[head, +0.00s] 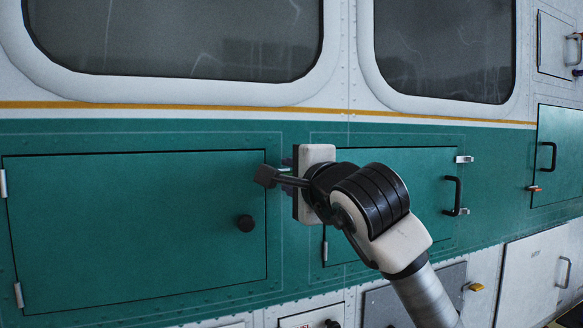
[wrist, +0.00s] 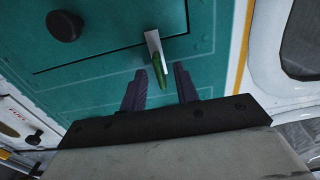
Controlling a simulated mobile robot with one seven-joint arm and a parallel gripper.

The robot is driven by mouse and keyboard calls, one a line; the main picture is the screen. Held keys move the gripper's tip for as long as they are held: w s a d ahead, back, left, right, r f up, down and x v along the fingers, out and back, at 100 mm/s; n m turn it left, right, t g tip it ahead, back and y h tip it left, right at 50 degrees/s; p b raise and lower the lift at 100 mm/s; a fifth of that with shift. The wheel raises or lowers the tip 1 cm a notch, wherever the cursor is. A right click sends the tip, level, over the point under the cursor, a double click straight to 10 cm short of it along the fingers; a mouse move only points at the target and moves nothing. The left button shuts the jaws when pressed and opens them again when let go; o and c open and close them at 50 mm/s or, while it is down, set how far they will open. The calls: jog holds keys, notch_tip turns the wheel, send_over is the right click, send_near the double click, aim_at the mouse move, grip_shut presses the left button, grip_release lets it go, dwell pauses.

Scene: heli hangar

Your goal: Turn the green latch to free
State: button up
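The green latch (wrist: 159,72) shows in the wrist view as a short green handle on a pale metal plate (wrist: 153,43). The plate lies over the edge of the teal door with the black round knob (wrist: 64,26). My gripper (wrist: 160,69) is open, with one dark finger on each side of the latch's near end. I see a gap at both sides, and contact cannot be made out. In the head view my gripper (head: 287,172) is at the right edge of the left teal door (head: 130,230), and it mostly hides the latch.
A second teal door (head: 425,180) with a black handle (head: 452,195) and a small metal latch (head: 464,159) is behind and right of my arm. Windows lie above. Lower white panels carry a yellow latch (head: 474,287). The left door's face is clear apart from its knob.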

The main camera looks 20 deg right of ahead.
jog(key=shift+w, duration=0.1)
grip_shut()
jog(key=shift+f+b, duration=0.1)
jog(key=shift+b, duration=0.2)
jog(key=m+b, duration=1.4)
jog(key=m, duration=0.4)
jog(key=shift+b, duration=0.4)
dwell(0.4)
grip_release()
